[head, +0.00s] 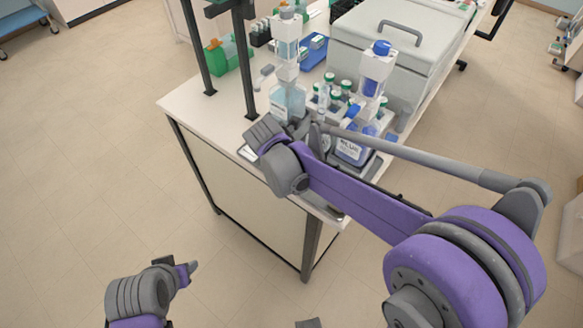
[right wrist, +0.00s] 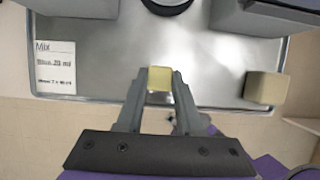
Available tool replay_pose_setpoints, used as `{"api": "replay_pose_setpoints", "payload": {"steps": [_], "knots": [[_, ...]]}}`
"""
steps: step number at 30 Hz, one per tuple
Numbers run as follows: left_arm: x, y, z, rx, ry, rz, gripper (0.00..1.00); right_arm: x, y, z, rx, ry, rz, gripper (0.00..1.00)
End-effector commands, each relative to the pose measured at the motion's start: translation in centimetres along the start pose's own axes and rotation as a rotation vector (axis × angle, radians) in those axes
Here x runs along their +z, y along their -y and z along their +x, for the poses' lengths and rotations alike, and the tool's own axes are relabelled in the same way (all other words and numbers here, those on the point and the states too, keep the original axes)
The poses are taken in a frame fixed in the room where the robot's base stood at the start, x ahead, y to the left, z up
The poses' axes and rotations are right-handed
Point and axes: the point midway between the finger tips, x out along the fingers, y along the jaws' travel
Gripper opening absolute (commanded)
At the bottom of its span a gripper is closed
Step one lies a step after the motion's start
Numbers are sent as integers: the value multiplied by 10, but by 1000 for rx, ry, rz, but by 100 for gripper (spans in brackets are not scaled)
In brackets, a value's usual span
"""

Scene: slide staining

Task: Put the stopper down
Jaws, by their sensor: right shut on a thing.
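My right gripper (right wrist: 160,88) is shut on a small pale-yellow block-like stopper (right wrist: 158,79), seen between its fingertips in the right wrist view. The stopper appears over the front part of a grey metal tray (right wrist: 215,72); I cannot tell whether it touches the tray. A similar beige block (right wrist: 267,88) is at the tray's front right. In the head view my right arm reaches over the bench's near edge, and its fingertips and the stopper cannot be made out. My left gripper (head: 189,268) hangs low at the lower left, over the floor; its jaw opening is unclear.
A white label with "Mix" (right wrist: 55,68) lies at the tray's left. Bottles with dispensers, one clear (head: 288,101) and one blue (head: 351,150), stand close to my right arm. Green-capped vials (head: 345,88) and a grey box (head: 385,50) are behind.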

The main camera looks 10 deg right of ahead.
Motion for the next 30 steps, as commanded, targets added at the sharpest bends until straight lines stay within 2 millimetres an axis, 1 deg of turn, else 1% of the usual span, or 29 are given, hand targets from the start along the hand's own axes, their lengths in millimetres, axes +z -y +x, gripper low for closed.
{"api": "replay_pose_setpoints", "payload": {"steps": [6, 10, 11, 12, 15, 25, 28, 30], "knots": [[0, 0, 0, 0, 0, 0, 50, 0, 0, 0, 0, 0, 0, 0], [3, 0, 3, 0, 2, 0, 50, -2, 0, 4, -1, 0, 0, 0], [2, 0, 2, 0, 2, 0, 50, -1, 0, 3, 0, 0, 0, 41], [2, 0, 2, 0, 2, 0, 50, -1, 0, 3, 0, 0, 0, 48], [2, 0, 2, 0, 2, 0, 50, -1, 0, 2, 0, 0, 0, 66], [0, 0, 0, 0, 0, 0, 50, 0, 0, 0, 0, 0, 0, 66], [-1, 0, -1, 0, -1, 0, 50, 0, 0, -10, 0, 0, -1, 66], [-1, 0, -1, 0, -1, 0, 50, 0, 0, -21, 0, 0, -2, 66]]}}
